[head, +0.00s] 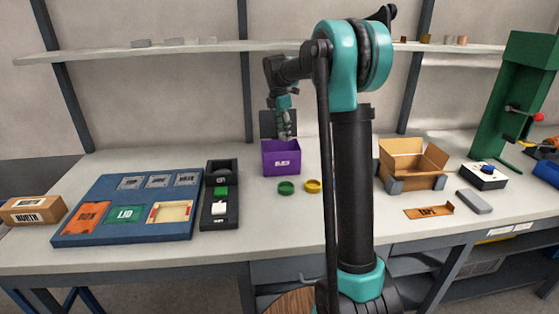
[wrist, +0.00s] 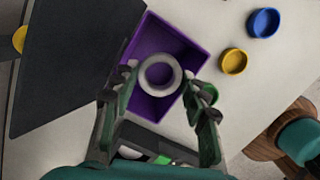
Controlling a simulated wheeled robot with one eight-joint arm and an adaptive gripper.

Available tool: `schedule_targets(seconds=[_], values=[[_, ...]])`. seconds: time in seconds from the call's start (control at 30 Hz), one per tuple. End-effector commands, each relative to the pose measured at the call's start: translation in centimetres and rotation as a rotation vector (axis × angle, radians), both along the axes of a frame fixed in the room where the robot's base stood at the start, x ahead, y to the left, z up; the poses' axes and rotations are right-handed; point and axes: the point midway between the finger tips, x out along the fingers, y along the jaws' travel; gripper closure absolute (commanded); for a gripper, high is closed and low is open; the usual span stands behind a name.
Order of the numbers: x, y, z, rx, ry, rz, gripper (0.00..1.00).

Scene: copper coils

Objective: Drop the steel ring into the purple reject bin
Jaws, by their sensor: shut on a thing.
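The steel ring (wrist: 159,91) is pale grey and sits between my fingertips in the wrist view. My gripper (wrist: 160,76) is shut on it. The purple reject bin (head: 281,160) stands open-topped on the bench in the head view. In the wrist view the purple bin (wrist: 192,52) lies behind the ring, and the ring appears over its opening. In the head view my gripper (head: 286,135) points down at the bin's top edge; the ring is too small to make out there.
Green (head: 286,188) and yellow (head: 313,186) rings lie in front of the bin. A black device (head: 220,195) and blue tray (head: 125,233) stand left. A cardboard box (head: 413,160) stands right. A shelf (head: 180,52) runs behind. A blue ring (wrist: 263,22) shows in the wrist view.

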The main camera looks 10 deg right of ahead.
Motion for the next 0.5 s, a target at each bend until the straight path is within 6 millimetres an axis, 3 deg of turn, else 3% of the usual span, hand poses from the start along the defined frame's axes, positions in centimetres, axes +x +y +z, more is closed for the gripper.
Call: schedule_targets(seconds=[0.2, 0.5], values=[[0.0, 0.0, -2.1, 0.0, 0.0, 0.0, 0.9], [0.0, 0.0, -2.8, 0.0, 0.0, 0.0, 0.9]])
